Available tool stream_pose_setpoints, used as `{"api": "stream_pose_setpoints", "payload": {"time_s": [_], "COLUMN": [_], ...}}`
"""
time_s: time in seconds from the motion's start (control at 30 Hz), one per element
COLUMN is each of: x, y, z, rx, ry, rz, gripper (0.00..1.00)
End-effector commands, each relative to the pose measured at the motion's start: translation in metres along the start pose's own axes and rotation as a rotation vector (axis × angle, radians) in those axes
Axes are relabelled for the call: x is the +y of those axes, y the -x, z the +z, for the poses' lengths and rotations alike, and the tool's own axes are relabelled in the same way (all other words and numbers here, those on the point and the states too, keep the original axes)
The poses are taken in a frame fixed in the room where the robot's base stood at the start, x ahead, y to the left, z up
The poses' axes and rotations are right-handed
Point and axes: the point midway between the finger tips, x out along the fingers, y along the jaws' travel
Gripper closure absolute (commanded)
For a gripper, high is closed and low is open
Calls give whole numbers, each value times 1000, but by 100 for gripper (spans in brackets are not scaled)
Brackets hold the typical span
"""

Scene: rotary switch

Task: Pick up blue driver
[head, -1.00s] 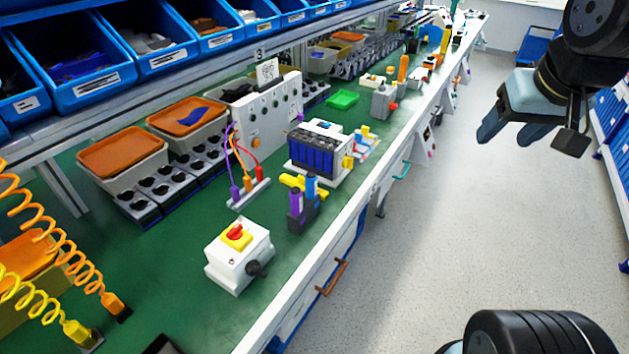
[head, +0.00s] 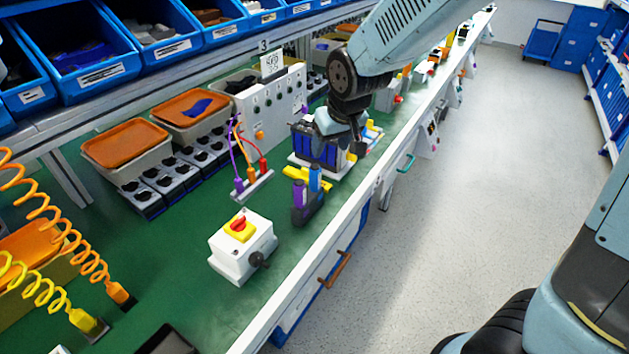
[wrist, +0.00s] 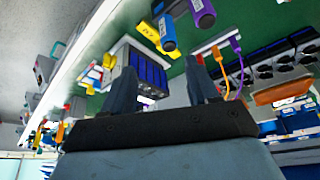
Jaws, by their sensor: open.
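The blue driver (head: 315,180) stands upright in a dark holder (head: 309,208) near the bench's front edge, beside a purple-handled driver (head: 298,196). In the wrist view the blue driver (wrist: 167,35) shows beyond my fingertips, near the top, with the purple one (wrist: 203,15) to its right. My gripper (head: 337,128) is above and behind the drivers, over the dark blue battery-like block. Its two fingers (wrist: 160,72) are spread and empty in the wrist view, apart from the blue driver.
A yellow tool (head: 306,178) lies close behind the drivers. A white switch box (head: 243,245) with a red-yellow knob stands in front left. The blue block (head: 318,148) is just under my gripper. A white panel (head: 272,105) with cables stands behind.

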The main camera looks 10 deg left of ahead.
Motion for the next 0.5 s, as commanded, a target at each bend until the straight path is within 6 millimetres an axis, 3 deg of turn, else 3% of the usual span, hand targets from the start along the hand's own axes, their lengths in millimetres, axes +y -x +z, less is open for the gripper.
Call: {"api": "stream_pose_setpoints", "payload": {"time_s": [0.13,0.5], "x": [-13,-14], "y": [-13,-58], "z": [-2,-2], "rx": [-4,-6], "ry": [22,23], "rz": [-8,-9], "gripper": [41,41]}}
